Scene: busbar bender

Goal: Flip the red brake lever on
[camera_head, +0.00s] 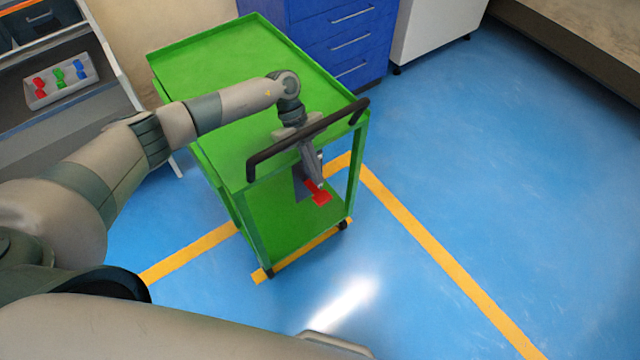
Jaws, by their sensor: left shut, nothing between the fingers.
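The red brake lever (320,195) shows on the near side of the green cart (205,66), below its black handle bar (262,165). My left arm comes in from the left over the cart top. My left gripper (315,177) points down past the handle bar, shut and empty, with its tips close to the red lever. I cannot tell whether they touch it. The gripper hides part of the lever's upper end and mount. My right gripper is not in view.
Blue drawers (335,35) and a white cabinet (432,30) stand behind the cart. A shelf with a tray of coloured items (60,82) is at the left. Yellow lines (440,250) mark the blue floor, which is clear at the right.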

